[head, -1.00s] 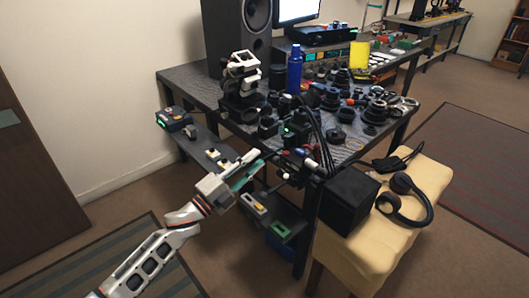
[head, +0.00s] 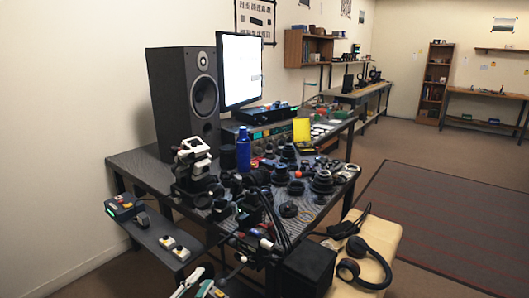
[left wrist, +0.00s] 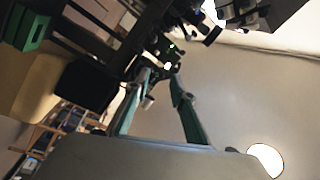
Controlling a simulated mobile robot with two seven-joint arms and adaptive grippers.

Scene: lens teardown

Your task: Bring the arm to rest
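My left gripper (head: 200,284) shows only partly at the bottom edge of the head view, as white and teal pieces beside the low shelf at the front of the workbench. The rest of my left arm is out of that view. In the left wrist view my left gripper (left wrist: 160,80) has its two teal fingers spread apart, with a gap between them and nothing clearly held. Dark equipment shows beyond the fingertips. My right gripper is not in view.
The workbench (head: 330,200) carries a tall speaker (head: 186,100), a monitor (head: 240,70), a blue bottle (head: 243,150) and several dark lens parts.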

